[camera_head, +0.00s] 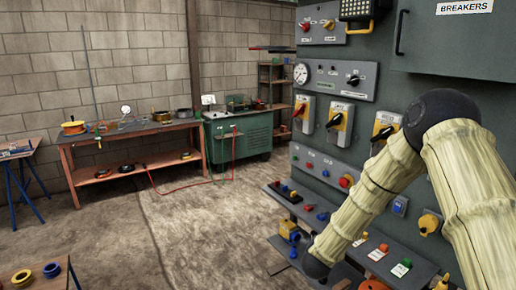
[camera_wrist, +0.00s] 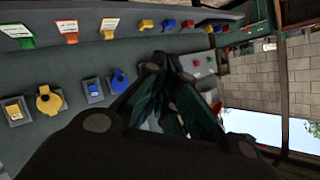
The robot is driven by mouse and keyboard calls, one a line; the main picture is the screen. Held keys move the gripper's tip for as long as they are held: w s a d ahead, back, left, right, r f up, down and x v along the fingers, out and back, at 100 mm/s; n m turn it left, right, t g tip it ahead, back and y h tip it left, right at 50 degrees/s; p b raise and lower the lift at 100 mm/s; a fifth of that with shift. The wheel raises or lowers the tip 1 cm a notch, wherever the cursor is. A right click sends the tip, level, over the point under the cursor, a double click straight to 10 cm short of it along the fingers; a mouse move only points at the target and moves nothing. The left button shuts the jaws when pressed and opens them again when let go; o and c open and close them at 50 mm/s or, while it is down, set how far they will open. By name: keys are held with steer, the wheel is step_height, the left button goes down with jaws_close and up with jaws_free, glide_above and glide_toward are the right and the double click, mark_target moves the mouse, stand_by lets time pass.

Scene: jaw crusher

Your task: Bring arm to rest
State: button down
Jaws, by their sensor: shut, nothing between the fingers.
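My gripper (camera_wrist: 178,92) is dark and shows in the middle of the wrist view. Its fingers are shut with nothing held between them. In the head view, my arm in its pale, ribbed sleeve rises at the right, bends at a black joint and slopes down to the left. My gripper cannot be made out in that view. The grey control panel (camera_head: 335,54) stands behind my arm, and its face also shows in the wrist view (camera_wrist: 60,75). Part of its lower right is hidden by my arm.
A sloping console ledge (camera_head: 403,262) with coloured buttons and tags lies below the panel, close to my forearm. Yellow rotary switches (camera_head: 340,115) stick out from the panel. A workbench (camera_head: 130,131) and a green cabinet (camera_head: 237,140) stand farther back. The floor at centre left is open.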

steer(key=s+a+f+n+g+y, duration=0.1)
steer(key=s+f+n+g+y, duration=0.15)
steer(key=s+f, duration=0.95)
steer(key=s+a+f+n+g+y, duration=0.1)
steer(key=s+f+n+g, duration=0.3)
steer(key=s+f, duration=0.85)
steer(key=s+f+n+g, duration=0.1)
steer(key=s+g, duration=0.1)
steer(key=s, duration=0.8)
steer(key=s+d+n+g, duration=0.1)
steer(key=s+g, duration=0.1)
steer(key=s, duration=0.8)
steer(key=s+f+n+g+y, duration=0.1)
steer(key=s+g, duration=0.1)
steer(key=s, duration=0.9)
steer(key=shift+d+f, duration=0.25)
steer(key=shift+f, duration=0.05)
